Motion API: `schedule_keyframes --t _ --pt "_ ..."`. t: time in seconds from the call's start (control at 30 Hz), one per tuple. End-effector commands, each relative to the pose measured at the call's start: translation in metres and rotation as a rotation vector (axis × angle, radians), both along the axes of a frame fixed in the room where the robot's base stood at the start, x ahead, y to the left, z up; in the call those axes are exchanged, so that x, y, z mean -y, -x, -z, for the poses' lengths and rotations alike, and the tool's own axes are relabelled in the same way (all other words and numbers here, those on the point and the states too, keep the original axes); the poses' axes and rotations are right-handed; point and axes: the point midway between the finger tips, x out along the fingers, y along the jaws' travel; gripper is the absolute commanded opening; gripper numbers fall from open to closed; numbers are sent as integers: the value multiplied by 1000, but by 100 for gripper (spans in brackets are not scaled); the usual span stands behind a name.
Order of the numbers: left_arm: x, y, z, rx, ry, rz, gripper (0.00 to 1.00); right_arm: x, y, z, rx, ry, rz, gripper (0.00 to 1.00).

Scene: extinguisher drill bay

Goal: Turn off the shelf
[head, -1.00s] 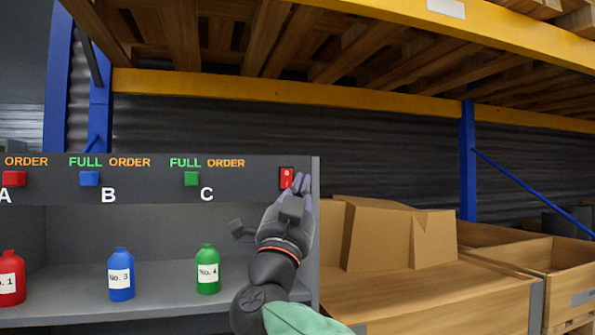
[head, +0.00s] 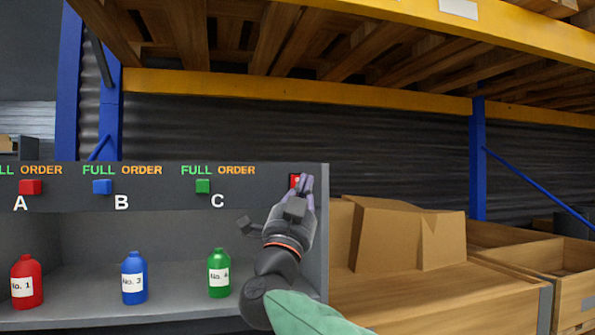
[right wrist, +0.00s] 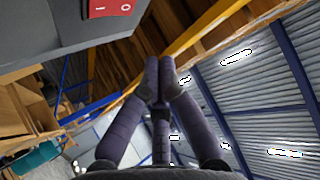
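The grey shelf unit (head: 150,198) has a front panel with a red rocker switch (head: 294,181) at its right end. The switch also shows at the top of the right wrist view (right wrist: 110,7), with I and O marks. My right gripper (head: 306,184) is in front of the panel's right end, and its fingertips cover part of the switch. In the right wrist view its fingers (right wrist: 159,78) meet at the tips with nothing between them. I cannot tell whether the fingertips touch the switch. My left gripper is not in view.
Red (head: 27,283), blue (head: 134,279) and green (head: 219,274) bottles stand inside the unit, below coloured buttons marked A, B and C. Cardboard boxes (head: 385,235) and wooden crates (head: 565,262) stand to the right. A yellow rack beam (head: 300,88) runs behind and above.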

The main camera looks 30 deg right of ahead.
Motion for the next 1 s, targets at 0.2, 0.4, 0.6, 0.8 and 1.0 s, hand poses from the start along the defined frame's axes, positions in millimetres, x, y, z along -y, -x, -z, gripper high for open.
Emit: schedule_keyframes --t 0.2,0.4,0.6,0.8,1.0 --pt "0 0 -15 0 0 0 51 6 -25 -4 -1 -1 2 0" --pt "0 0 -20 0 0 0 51 9 -36 -5 0 -1 0 0" --pt "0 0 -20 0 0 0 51 10 -40 -4 -1 0 -1 0" --pt "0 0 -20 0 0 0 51 9 -39 -4 -1 0 -1 0" --pt "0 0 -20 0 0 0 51 9 -39 -4 -1 0 -1 0"
